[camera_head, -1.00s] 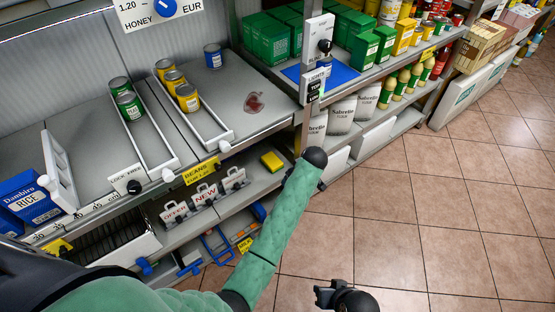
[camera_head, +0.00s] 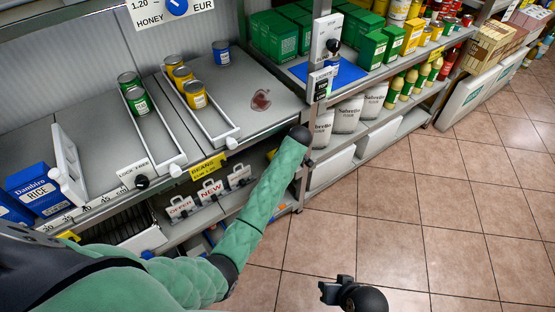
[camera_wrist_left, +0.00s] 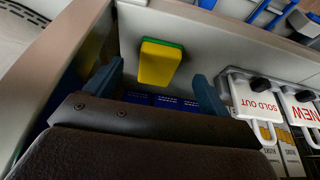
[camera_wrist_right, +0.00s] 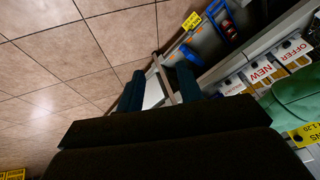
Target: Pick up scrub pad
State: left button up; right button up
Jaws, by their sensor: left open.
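The scrub pad (camera_wrist_left: 160,65), yellow with a green layer, shows in the left wrist view on a grey shelf surface. In the head view only a small yellow part of it (camera_head: 271,154) shows on the lower shelf beside my green sleeve. My left gripper (camera_wrist_left: 158,78) is open; its two fingers point toward the pad, one on either side of it in the picture, with gaps between. In the head view it is hidden. My right gripper (camera_wrist_right: 158,86) has its fingers apart and empty, over the floor; in the head view it is at the bottom (camera_head: 338,290).
Sign holders reading SOLD OUT (camera_wrist_left: 255,105) and NEW (camera_head: 211,190) stand beside the pad's place. The upper shelf (camera_head: 215,90) with cans overhangs the lower shelf. Blue packs (camera_wrist_left: 165,100) lie near the pad in the left wrist view. The tiled floor (camera_head: 420,200) at right is clear.

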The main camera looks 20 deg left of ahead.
pick_arm(q)
jog(key=shift+w+a, duration=0.15)
jog(key=shift+a, duration=0.05)
jog(key=shift+w+a+r+x, duration=0.1)
jog(key=shift+a+x, duration=0.05)
jog(key=shift+x, duration=0.75)
jog(key=shift+w+a+r+x, duration=0.1)
jog(key=shift+a+x, duration=0.05)
jog(key=shift+x, duration=0.75)
jog(key=shift+w+a+x, duration=0.1)
jog(key=shift+x, duration=0.8)
pick_arm(e)
jog(key=shift+s+r, duration=0.15)
jog(key=shift+r, duration=0.55)
pick_arm(q)
jog(key=c, duration=1.1)
jog(key=shift+o, duration=0.2)
pick_arm(e)
jog(key=shift+d, duration=0.1)
